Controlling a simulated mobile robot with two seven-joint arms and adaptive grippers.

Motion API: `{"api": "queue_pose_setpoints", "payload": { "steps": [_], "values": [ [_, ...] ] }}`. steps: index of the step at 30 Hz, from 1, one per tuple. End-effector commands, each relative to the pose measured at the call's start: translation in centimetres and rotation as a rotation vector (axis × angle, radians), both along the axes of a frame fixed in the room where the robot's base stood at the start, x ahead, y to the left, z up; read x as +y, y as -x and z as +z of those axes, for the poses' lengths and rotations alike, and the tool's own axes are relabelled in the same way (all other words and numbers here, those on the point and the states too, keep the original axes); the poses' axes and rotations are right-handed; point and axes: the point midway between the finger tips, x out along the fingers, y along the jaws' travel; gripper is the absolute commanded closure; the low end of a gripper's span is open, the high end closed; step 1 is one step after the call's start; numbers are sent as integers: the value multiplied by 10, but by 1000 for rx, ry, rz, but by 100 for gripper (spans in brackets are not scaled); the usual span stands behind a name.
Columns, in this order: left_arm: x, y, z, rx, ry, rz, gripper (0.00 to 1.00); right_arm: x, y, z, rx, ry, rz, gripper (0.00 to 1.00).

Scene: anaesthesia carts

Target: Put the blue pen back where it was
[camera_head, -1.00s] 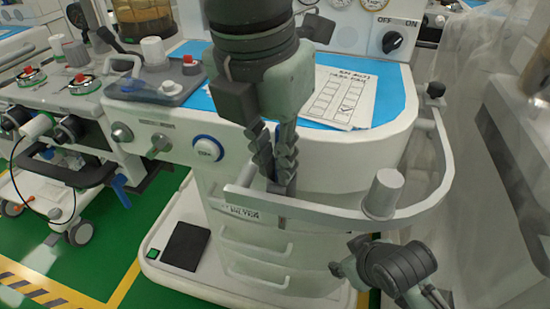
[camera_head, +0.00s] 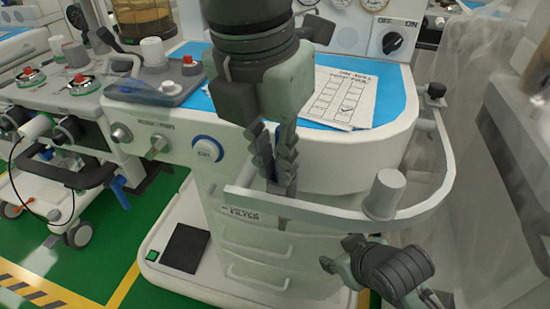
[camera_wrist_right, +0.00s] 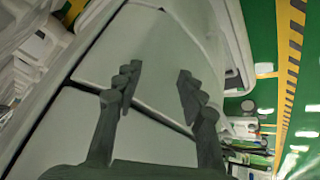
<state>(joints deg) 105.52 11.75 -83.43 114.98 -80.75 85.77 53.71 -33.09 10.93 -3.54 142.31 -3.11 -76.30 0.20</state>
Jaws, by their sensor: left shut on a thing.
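My left gripper (camera_head: 275,178) points down at the front rail (camera_head: 325,213) of the white cart (camera_head: 365,160), in the head view. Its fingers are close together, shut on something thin. My right gripper (camera_wrist_right: 159,80) is open and empty in the right wrist view, facing pale cart panels. In the head view it is low, right of the drawers.
A checklist sheet (camera_head: 338,97) lies on the blue cart top behind my left arm. A grey cylindrical knob (camera_head: 384,194) stands on the rail to the right. Drawers (camera_head: 265,247) are below the rail. Another cart (camera_head: 80,110) stands at the left.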

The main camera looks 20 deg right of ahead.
Motion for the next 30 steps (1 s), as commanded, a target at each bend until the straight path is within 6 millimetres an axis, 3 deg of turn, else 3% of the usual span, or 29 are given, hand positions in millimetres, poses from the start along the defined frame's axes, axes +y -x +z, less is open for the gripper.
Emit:
{"api": "queue_pose_setpoints", "payload": {
  "steps": [3,4,9,20,25,30],
  "values": [
    [0,0,0,0,0,0,100,2,-3,1,-12,-5,3,60],
    [0,0,0,0,0,0,86,3,-4,2,-16,-6,4,60],
    [0,0,0,0,0,0,66,4,-5,3,-23,-9,6,60],
    [0,0,1,0,0,0,66,3,-3,3,-10,-7,3,60],
    [0,0,5,1,-1,0,66,-13,18,-3,88,23,-35,60],
    [5,3,44,-4,3,2,66,-17,24,-6,115,33,-44,60]
  ]
}}
